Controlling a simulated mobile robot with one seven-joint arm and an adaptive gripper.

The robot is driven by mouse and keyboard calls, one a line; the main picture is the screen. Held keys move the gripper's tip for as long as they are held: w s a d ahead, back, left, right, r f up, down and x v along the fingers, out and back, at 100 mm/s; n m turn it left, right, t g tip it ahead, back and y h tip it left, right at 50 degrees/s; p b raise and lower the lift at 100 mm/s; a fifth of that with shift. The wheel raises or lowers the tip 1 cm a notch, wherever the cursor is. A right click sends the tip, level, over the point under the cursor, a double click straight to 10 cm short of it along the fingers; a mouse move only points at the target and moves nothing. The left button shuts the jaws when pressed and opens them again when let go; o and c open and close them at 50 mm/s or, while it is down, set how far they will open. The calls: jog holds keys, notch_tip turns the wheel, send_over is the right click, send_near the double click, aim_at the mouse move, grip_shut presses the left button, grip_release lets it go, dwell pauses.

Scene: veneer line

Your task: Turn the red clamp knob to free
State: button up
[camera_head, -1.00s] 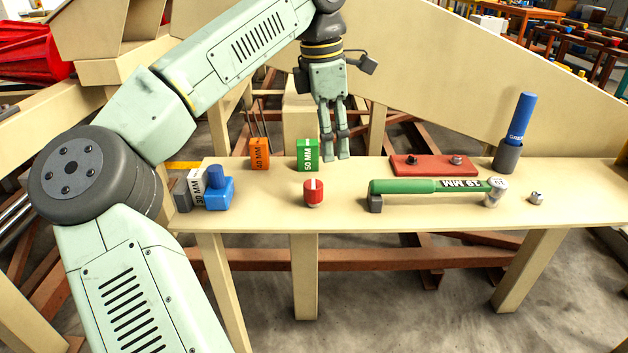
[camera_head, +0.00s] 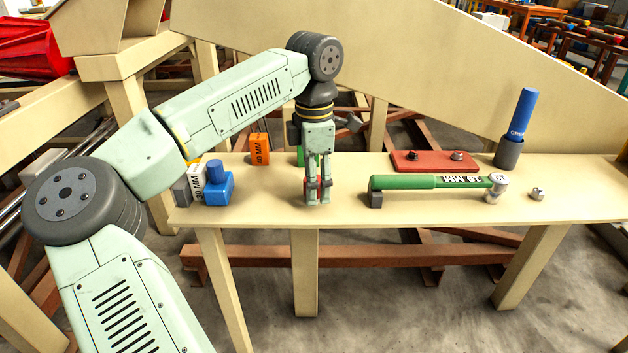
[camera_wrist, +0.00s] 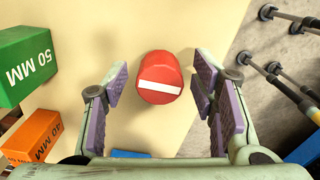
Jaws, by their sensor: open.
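The red clamp knob (camera_wrist: 158,92) is round with a white bar across its top. In the wrist view the bar lies nearly level across the picture. My gripper (camera_wrist: 161,77) is open, with one finger on each side of the knob and gaps between pads and knob. In the head view my gripper (camera_head: 318,199) points down at the knob's place on the bench, and its fingers hide most of the knob. I cannot tell how far down the knob's sides the fingertips reach.
On the bench (camera_head: 270,210), an orange 40 MM block (camera_head: 260,149) and a partly hidden green block (camera_head: 300,156) stand behind. A blue part (camera_head: 219,187) is to the left. A green-handled tool (camera_head: 405,184), red plate (camera_head: 420,168) and blue-handled item (camera_head: 521,113) are to the right.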

jog(key=shift+c, duration=0.4)
jog(key=c, duration=1.1)
